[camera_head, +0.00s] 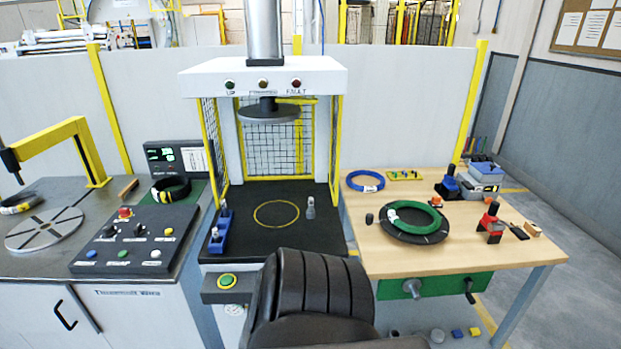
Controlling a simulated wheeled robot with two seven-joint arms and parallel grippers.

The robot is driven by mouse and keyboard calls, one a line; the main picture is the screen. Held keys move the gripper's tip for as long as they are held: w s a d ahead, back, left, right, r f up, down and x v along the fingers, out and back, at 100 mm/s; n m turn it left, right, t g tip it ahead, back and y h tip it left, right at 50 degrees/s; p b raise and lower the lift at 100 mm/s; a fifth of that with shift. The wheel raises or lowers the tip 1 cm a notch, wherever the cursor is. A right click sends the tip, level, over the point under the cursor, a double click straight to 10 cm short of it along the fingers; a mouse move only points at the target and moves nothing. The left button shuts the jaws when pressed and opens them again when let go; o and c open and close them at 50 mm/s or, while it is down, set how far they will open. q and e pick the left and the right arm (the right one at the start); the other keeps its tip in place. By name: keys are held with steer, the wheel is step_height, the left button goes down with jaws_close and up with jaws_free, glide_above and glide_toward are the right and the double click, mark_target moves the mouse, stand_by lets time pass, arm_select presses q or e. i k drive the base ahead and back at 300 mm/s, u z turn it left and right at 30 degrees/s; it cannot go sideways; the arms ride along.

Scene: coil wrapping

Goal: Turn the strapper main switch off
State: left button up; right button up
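I cannot read any label naming the strapper main switch. A sloped dark control panel (137,238) on the left bench carries a red button (125,213), small black knobs (138,230) and several coloured push buttons. A green panel (434,285) under the front of the right table has a round grey knob (412,287) and a black handle (469,290). Any on or off setting is too small to tell. Neither gripper shows.
A press with a round plate (268,112) stands in the middle over a black bed (262,244). The wooden table (375,258) holds a green coil (412,217), a blue coil (366,181) and hand tools. A yellow arm (62,140) overhangs the left bench.

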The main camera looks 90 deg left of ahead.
mark_target(124, 212)
steer(key=z, duration=0.05)
steer(key=k, duration=1.35)
steer(key=u, duration=2.35)
